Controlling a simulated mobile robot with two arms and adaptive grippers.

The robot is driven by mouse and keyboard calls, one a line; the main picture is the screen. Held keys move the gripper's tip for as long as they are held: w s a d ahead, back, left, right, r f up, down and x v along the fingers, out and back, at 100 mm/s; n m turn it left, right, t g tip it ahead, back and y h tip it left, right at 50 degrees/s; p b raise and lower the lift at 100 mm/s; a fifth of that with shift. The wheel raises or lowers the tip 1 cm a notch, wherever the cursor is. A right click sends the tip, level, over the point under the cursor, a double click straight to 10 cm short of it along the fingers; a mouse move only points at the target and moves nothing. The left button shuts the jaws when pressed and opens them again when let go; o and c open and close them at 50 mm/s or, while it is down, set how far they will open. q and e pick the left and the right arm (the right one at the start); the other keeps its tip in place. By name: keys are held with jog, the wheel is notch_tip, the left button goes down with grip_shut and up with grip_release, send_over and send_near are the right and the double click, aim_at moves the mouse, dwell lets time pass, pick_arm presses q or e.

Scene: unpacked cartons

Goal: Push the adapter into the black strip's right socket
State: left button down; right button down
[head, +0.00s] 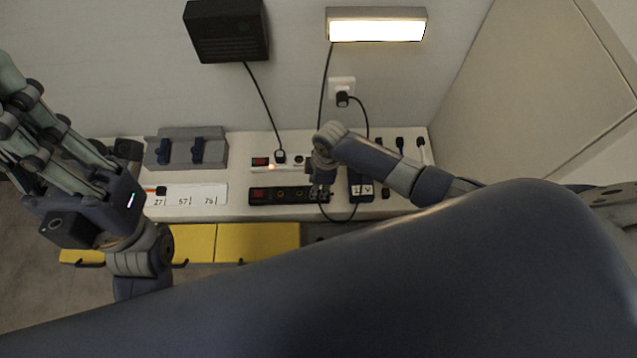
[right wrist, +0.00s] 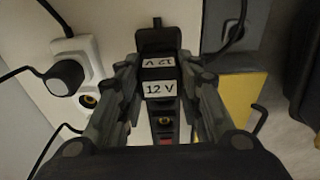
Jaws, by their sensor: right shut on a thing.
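The black strip (head: 262,196) lies along the front of the white shelf, with a red switch at its left end. My right gripper (head: 322,185) is over the strip's right end. In the right wrist view, my right gripper (right wrist: 160,95) is shut on the black adapter (right wrist: 158,88), which carries a white "12 V" label. The black strip (right wrist: 165,138) shows below it, with a yellow-ringed socket. The right socket is hidden; I cannot tell whether the adapter touches it. My left gripper (head: 20,110) is raised at the left, its fingertips unclear near the picture edge.
A white strip (head: 268,169) with a plug lies behind the black one. Another black box labelled "12 V" (head: 362,188) lies right of my gripper. A grey holder (head: 180,152) stands at the left. Cables hang from the lamp (head: 377,28) and the black wall box (head: 227,32).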

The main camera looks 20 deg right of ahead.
jog(key=c, duration=1.1)
grip_release()
jog(key=shift+o, duration=0.2)
notch_tip(320, 180, up, 12)
jog(key=d, duration=0.1)
jog(key=shift+s+d, duration=0.2)
jog(key=shift+a, duration=0.1)
